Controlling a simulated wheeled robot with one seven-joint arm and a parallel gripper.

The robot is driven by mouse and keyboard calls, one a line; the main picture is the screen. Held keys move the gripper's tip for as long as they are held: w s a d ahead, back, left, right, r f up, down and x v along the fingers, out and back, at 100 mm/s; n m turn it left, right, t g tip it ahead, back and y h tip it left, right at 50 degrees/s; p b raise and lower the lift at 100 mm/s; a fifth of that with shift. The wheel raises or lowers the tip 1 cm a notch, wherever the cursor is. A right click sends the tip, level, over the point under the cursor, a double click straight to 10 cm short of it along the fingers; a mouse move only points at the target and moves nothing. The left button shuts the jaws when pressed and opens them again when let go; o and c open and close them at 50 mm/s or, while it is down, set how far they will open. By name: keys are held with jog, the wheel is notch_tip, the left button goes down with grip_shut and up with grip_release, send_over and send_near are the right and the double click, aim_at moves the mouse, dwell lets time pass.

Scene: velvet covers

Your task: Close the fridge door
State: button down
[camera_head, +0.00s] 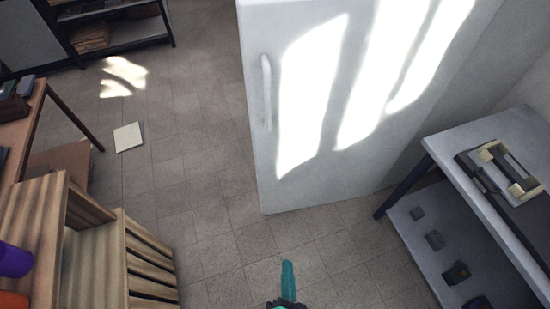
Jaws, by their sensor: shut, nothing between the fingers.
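The white fridge (355,165) stands at the upper middle of the head view, with bright patches of sunlight on its face. A pale vertical handle (266,92) is near the left edge of that face. I see no interior and no clear gap, so I cannot tell how far the door stands from the body. The fridge's top is cut off by the frame. My gripper (287,270) is teal, at the bottom middle, shut and empty. It is in front of the fridge over the floor and apart from it.
A grey two-level table (460,140) with a device (503,172) stands right of the fridge. Wooden slatted furniture (150,262) is at lower left. A pale flat item (128,137) lies on the tiled floor.

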jog(key=w+f+m+y, duration=0.1)
jog(key=w+f+m, duration=0.4)
jog(key=w+m, duration=0.3)
jog(key=m+t+y, duration=0.2)
jog(key=m+t, duration=0.1)
jog(key=m, duration=1.3)
send_near(273, 152)
jog(key=w, duration=0.4)
jog(key=w+a, duration=0.1)
jog(key=w, duration=0.1)
jog(key=shift+w, duration=0.2)
jog(key=shift+w, duration=0.15)
